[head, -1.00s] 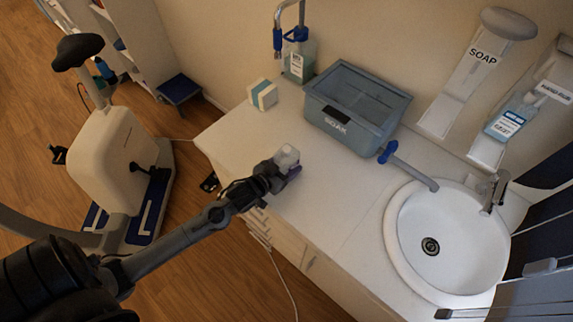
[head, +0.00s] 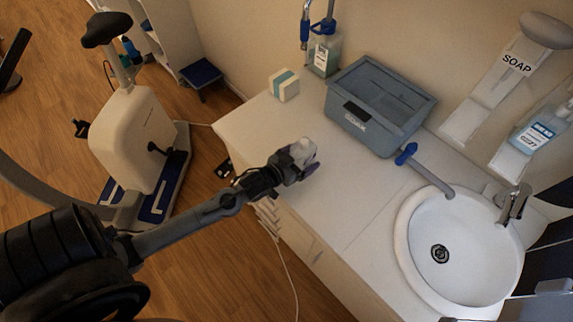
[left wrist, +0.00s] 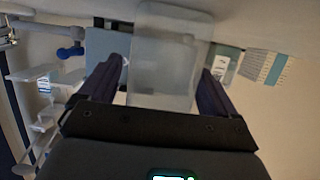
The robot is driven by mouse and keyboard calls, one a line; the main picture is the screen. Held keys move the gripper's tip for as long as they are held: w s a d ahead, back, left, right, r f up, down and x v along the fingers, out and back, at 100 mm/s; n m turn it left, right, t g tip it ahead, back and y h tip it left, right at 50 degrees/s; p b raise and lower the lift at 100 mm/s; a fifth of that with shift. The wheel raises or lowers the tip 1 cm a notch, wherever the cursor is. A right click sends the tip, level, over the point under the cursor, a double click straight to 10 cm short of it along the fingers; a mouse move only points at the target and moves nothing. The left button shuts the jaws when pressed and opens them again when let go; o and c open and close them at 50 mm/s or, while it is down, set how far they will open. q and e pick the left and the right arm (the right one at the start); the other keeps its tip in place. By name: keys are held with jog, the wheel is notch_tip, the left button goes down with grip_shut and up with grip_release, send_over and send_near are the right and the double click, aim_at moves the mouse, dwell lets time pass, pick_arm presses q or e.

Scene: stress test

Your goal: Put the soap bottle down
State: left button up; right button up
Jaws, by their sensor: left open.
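The soap bottle (head: 303,151), pale and translucent with a whitish top, stands at the counter's (head: 345,190) front left part. My left gripper (head: 296,168) is at the bottle, its dark purple fingers on either side of it. In the left wrist view the bottle (left wrist: 165,70) fills the space between the two fingers (left wrist: 160,88). The fingers are spread, with a narrow gap at the left finger. The bottle's base is hidden by the gripper, so its contact with the counter cannot be seen clearly. My right gripper is not in view.
A grey-blue tub (head: 353,122) stands behind, with a small white-and-blue box (head: 285,86) and a pump bottle (head: 324,55) to its left. A sink (head: 425,218) is at the right. A wall holder marked SOAP (head: 488,100) hangs above. The counter between bottle and sink is clear.

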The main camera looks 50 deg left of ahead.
pick_arm(q)
jog(key=p+v, duration=0.1)
jog(key=v, duration=1)
jog(key=s+d+f+m+g, duration=0.2)
jog(key=s+d+g, duration=0.8)
jog(key=s+g, duration=0.1)
jog(key=shift+s, duration=0.65)
jog(key=shift+r, duration=0.15)
